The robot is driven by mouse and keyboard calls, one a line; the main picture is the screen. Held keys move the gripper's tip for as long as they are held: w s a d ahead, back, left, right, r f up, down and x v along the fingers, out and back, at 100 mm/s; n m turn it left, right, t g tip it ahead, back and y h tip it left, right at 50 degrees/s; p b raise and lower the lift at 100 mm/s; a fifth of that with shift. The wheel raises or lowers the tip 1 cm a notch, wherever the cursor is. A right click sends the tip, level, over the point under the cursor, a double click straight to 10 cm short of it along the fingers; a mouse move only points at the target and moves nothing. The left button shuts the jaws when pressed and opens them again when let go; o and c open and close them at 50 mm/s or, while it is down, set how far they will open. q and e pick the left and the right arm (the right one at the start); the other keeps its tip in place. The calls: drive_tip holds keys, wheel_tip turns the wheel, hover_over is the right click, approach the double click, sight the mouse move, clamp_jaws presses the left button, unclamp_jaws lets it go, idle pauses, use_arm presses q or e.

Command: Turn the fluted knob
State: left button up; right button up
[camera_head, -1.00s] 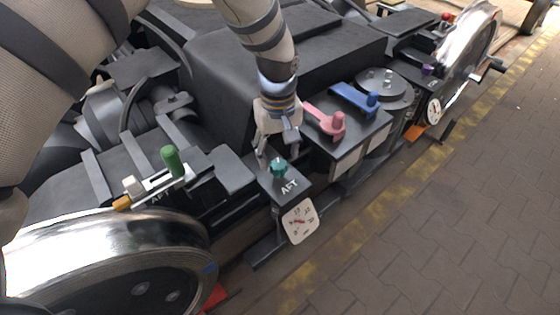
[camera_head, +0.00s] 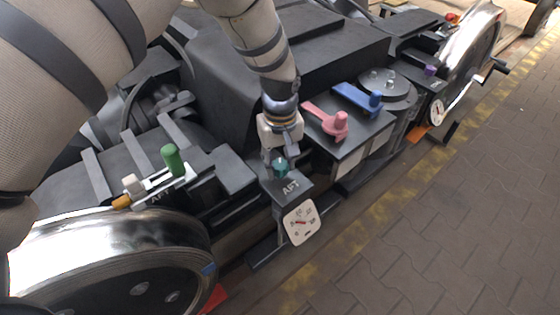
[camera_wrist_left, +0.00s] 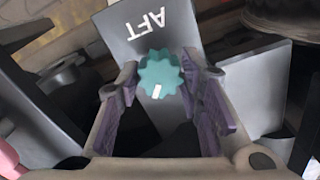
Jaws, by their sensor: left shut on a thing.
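The fluted knob (camera_head: 281,168) is teal and stands on a dark box marked AFT (camera_head: 291,189). In the left wrist view the knob (camera_wrist_left: 160,74) shows a scalloped rim and a white mark at its lower edge. My left gripper (camera_head: 280,163) is over the knob from above. In the left wrist view its purple-padded fingers (camera_wrist_left: 162,88) sit on either side of the knob, shut on it. A white dial (camera_head: 300,222) with a red pointer hangs on the front of the box. My right gripper is in neither view.
A pink lever (camera_head: 328,121) and a blue lever (camera_head: 358,98) stand right of the gripper. A green handle (camera_head: 173,160) is to the left, above a shiny wheel (camera_head: 110,262). A purple knob (camera_head: 429,70) is farther right. The paved floor (camera_head: 450,220) is clear.

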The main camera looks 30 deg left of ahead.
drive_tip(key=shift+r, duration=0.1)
use_arm(q)
drive_tip(key=m+p, duration=0.2)
drive_tip(key=m, duration=0.1)
drive_tip(key=shift+r+m, duration=0.15)
drive_tip(key=shift+m, duration=0.25)
drive_tip(key=m+p, duration=0.1)
drive_tip(key=m, duration=0.3)
drive_tip(key=shift+m+p, duration=0.3)
drive_tip(key=shift+p, duration=0.05)
drive_tip(key=m, duration=0.4)
drive_tip(key=shift+m+p, duration=0.3)
drive_tip(key=shift+p, duration=0.1)
drive_tip(key=m, duration=1)
drive_tip(key=shift+f+m, duration=0.2)
drive_tip(key=shift+m, duration=0.2)
drive_tip(key=m, duration=0.5)
drive_tip(key=shift+s, duration=0.1)
drive_tip(key=m, duration=0.5)
drive_tip(key=shift+m+b, duration=0.3)
drive_tip(key=shift+m, duration=0.1)
drive_tip(key=m, duration=0.4)
drive_tip(key=shift+m, duration=0.4)
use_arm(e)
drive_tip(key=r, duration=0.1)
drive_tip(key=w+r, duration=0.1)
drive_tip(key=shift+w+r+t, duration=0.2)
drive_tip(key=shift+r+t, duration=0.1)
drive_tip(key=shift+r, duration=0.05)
